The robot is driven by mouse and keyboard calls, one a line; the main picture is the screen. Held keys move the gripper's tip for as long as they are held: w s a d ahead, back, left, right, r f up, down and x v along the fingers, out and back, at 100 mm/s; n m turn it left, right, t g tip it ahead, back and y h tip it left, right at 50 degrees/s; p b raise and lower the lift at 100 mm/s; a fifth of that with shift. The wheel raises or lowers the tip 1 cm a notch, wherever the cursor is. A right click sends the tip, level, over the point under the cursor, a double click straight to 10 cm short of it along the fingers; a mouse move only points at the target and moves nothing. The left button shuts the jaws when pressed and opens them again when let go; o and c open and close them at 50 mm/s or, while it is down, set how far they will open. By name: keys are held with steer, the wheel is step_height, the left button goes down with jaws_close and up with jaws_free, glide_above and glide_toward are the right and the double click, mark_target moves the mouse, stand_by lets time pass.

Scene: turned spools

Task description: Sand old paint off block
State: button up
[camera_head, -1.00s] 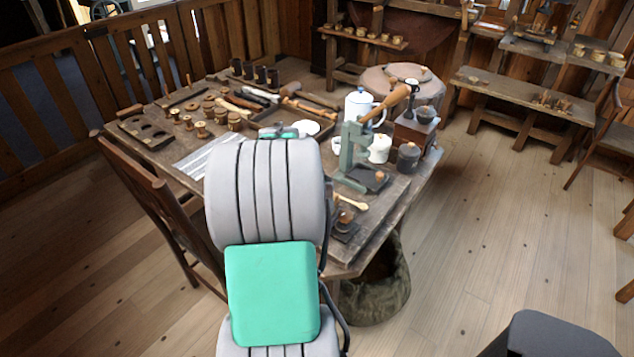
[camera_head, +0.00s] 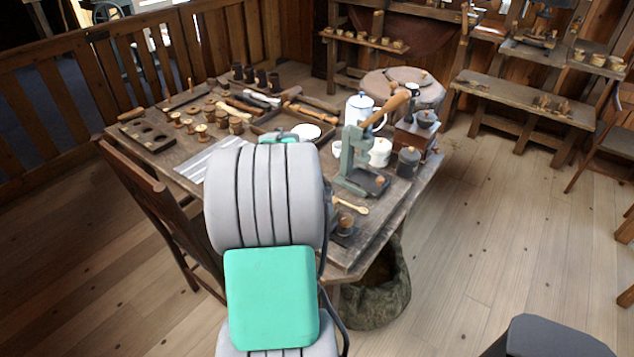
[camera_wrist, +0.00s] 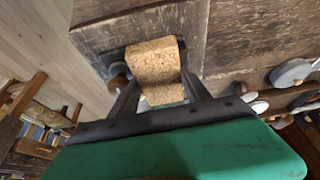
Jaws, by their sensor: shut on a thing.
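My gripper (camera_wrist: 156,78) shows in the wrist view with its two dark fingers on either side of a tan, speckled, cork-like block (camera_wrist: 154,60). It is shut on this block. Below the block is a dark, worn wooden surface (camera_wrist: 98,36); I cannot tell whether this is a separate painted piece or part of the table, nor whether the cork block touches it. In the head view my own arm hides the gripper and the held block at the near side of the table.
The wooden table (camera_head: 408,205) carries a green lever press (camera_head: 358,160), a white pot (camera_head: 360,108), a grinder (camera_head: 415,132), a wooden spoon (camera_head: 350,206) and several turned spools (camera_head: 201,131). A chair (camera_head: 160,205) stands at its left. A sack (camera_head: 375,295) sits under the right edge.

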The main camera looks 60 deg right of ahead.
steer(key=shift+r+p, duration=2.05)
steer(key=shift+r, duration=2.05)
